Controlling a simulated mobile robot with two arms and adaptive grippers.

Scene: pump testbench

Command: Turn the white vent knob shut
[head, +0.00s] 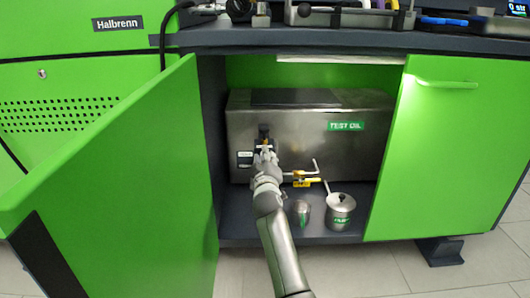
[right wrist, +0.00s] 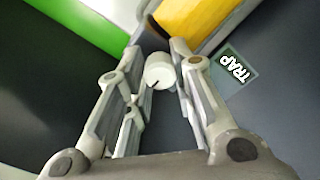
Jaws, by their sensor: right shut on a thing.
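The white vent knob (right wrist: 160,72) shows in the right wrist view as a small white cylinder with a dark mark on its face. It sits between the two fingers of my right gripper (right wrist: 160,75), which are shut on it near their tips. In the head view my right gripper (head: 265,147) reaches into the open cabinet, at the left part of the front of the steel tank (head: 300,130) labelled TEST OIL. The knob is hidden behind the gripper there. My left gripper is not in view.
A yellow-handled valve (head: 305,180) is right of my arm, low on the tank. The open green door (head: 120,190) is at the left. A TRAP label (right wrist: 233,67) is near the knob.

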